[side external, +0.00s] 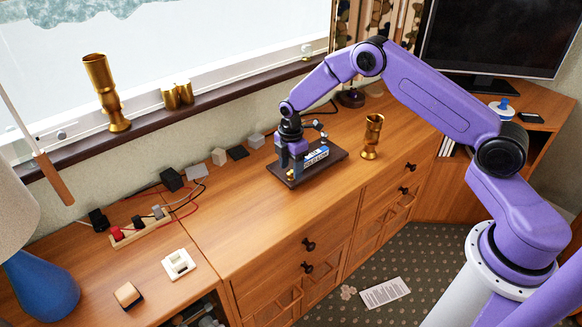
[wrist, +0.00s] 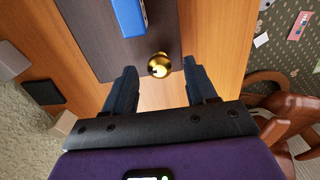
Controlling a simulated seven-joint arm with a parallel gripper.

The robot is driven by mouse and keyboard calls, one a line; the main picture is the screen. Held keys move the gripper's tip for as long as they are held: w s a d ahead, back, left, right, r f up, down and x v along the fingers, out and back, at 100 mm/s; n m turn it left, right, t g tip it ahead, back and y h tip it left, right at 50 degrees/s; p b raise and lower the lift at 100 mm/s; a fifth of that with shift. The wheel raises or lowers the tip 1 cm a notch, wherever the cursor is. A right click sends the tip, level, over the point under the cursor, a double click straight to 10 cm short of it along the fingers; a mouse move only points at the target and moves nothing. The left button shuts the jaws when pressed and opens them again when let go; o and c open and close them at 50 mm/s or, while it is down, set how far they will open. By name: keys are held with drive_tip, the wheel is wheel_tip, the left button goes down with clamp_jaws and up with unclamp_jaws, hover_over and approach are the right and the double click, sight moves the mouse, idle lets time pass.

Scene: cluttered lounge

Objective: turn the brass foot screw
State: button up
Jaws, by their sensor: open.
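The brass foot screw (wrist: 159,65) shows in the wrist view as a round gold knob with a dark spot on top, near the edge of a dark base plate (wrist: 100,40). My gripper (wrist: 157,82) is open, with one dark finger on each side of the screw and a gap on both sides. In the side view my gripper (side external: 291,172) points down at the left end of the dark base plate (side external: 334,155). A blue labelled block (side external: 316,158) stands on the plate; its blue side shows in the wrist view (wrist: 127,16). The screw is mostly hidden in the side view.
A brass cup (side external: 372,137) stands right of the plate. Small blocks (side external: 219,156) and a black box (side external: 171,179) lie to the left along the wall. A wooden strip with red and black parts (side external: 140,229) is farther left. The cabinet top in front of the plate is clear.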

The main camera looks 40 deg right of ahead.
drive_tip(key=shift+f, duration=0.3)
clamp_jaws()
drive_tip(key=m, duration=0.4)
drive_tip(key=shift+m, duration=2.3)
